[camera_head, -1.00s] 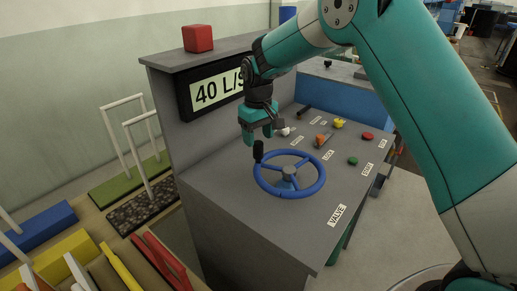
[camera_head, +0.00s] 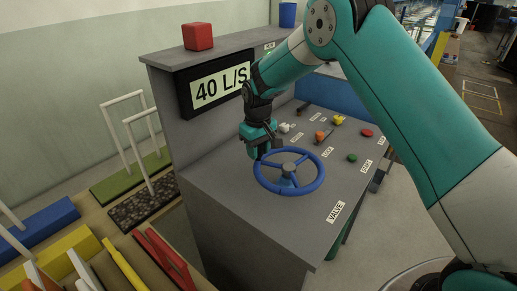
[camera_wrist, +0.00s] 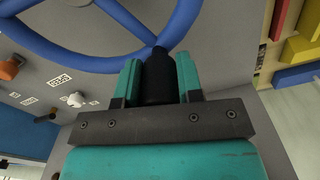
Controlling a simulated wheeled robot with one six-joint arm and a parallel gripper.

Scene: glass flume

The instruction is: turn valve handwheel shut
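The blue valve handwheel (camera_head: 316,184) lies flat on the grey console top, above the VALVE label (camera_head: 335,212). Its upright black knob handle (camera_wrist: 158,85) stands on the rim. My gripper (camera_head: 266,152) is down at the rim's far left side. In the wrist view its teal fingers (camera_wrist: 159,80) stand on both sides of the knob, with no clear gap, so it looks shut on it. In the head view the knob is hidden by the fingers. The display (camera_head: 220,86) reads 40 L/S.
Orange (camera_head: 320,136), yellow (camera_head: 338,120), red (camera_head: 367,133) and green (camera_head: 352,158) controls sit behind and right of the wheel. The console's upright panel, with a red cube (camera_head: 198,37) on top, rises left of my gripper. Coloured blocks lie at lower left.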

